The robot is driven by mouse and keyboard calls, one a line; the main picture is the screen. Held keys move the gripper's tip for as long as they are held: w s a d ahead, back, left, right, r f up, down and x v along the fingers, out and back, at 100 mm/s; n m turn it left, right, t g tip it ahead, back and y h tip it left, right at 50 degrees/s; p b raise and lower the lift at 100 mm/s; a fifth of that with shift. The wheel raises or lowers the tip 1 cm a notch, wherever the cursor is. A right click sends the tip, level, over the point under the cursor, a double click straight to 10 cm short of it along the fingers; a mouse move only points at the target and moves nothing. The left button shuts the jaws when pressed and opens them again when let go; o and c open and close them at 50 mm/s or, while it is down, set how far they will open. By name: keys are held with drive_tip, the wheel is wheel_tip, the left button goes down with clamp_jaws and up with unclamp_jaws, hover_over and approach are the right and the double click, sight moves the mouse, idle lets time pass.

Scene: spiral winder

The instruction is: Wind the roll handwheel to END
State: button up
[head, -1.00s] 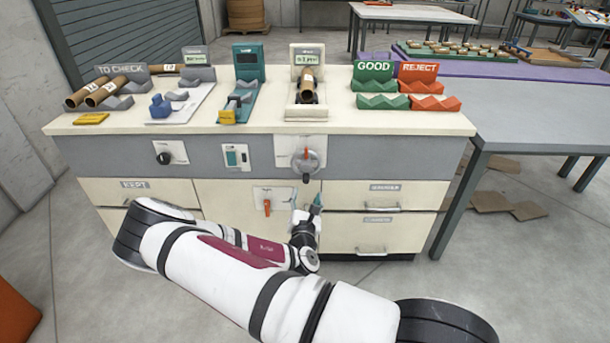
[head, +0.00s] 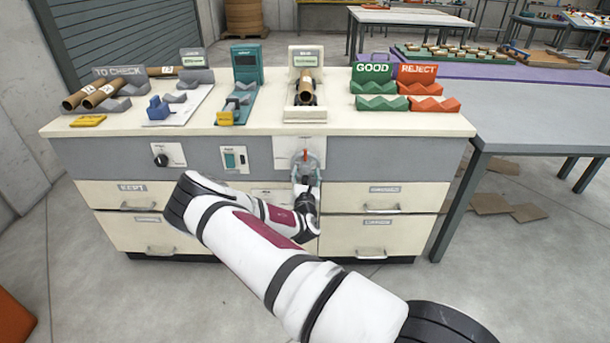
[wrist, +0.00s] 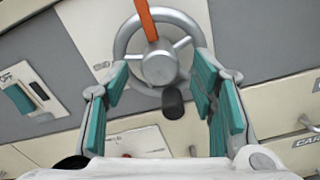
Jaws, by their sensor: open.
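The roll handwheel (wrist: 195,33) is a grey spoked wheel on the pale front panel. In the wrist view it has a silver hub (wrist: 160,68), a dark knob (wrist: 173,103) below the hub, and an orange bar (wrist: 146,18) above it. In the head view the handwheel (head: 306,157) is partly hidden by my gripper (head: 306,175). In the wrist view my gripper (wrist: 160,95) is open, with teal pads on either side of the knob and lower wheel. I see no pad touching the knob.
A black dial (head: 161,160) and a teal switch (head: 235,158) sit left of the handwheel. A cardboard roll (head: 306,87) rests in the stand above it. Drawers with handles (head: 381,208) flank my arm below.

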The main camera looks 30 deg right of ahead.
drive_tip(key=shift+w+d, duration=0.3)
drive_tip(key=shift+w, duration=0.15)
drive_tip(key=c, duration=1.1)
drive_tip(key=shift+c, duration=0.2)
